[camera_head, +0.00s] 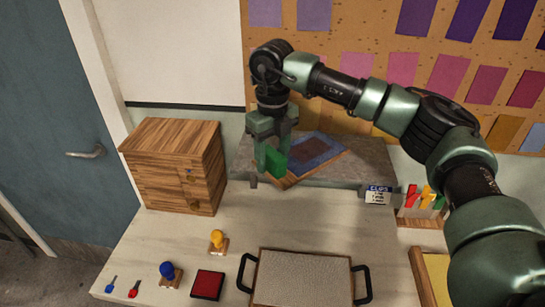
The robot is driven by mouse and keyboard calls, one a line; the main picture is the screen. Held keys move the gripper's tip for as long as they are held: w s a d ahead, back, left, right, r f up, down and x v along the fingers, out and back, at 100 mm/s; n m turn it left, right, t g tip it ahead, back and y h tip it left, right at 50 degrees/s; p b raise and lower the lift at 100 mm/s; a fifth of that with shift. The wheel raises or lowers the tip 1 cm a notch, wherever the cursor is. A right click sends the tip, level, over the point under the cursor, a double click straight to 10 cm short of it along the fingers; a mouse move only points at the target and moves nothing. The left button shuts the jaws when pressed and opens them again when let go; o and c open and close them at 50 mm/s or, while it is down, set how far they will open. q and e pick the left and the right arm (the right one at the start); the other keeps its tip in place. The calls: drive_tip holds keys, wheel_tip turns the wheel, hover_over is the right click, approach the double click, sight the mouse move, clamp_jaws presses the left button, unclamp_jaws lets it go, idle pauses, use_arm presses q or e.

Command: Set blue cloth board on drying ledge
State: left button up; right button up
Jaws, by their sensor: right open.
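The blue cloth board (325,158) is a flat wooden-edged board with blue cloth around a brownish middle. It lies turned at an angle over the grey drying ledge (368,160) at the back of the table, its near left corner at the ledge's front edge. My right gripper (270,158) points down at the board's left end, with its jaws open. A bright green piece (276,163) shows at the fingers, hiding part of the board's left edge; I cannot tell whether it is a clip. Contact between fingers and board is unclear. My left gripper is out of view.
A wooden drawer box (165,165) stands left of the ledge. A clip rack (420,215) with coloured clips stands right, by a CLIPS label (378,194). A black-handled tray (303,279), stamps and a red pad (207,285) occupy the front. The table between tray and ledge is clear.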

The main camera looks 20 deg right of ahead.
wheel_tip(320, 180, up, 11)
drive_tip(key=b, duration=0.2)
drive_tip(key=shift+a+b, duration=0.1)
drive_tip(key=shift+b, duration=0.2)
drive_tip(key=shift+r, duration=0.5)
drive_tip(key=shift+f, duration=0.1)
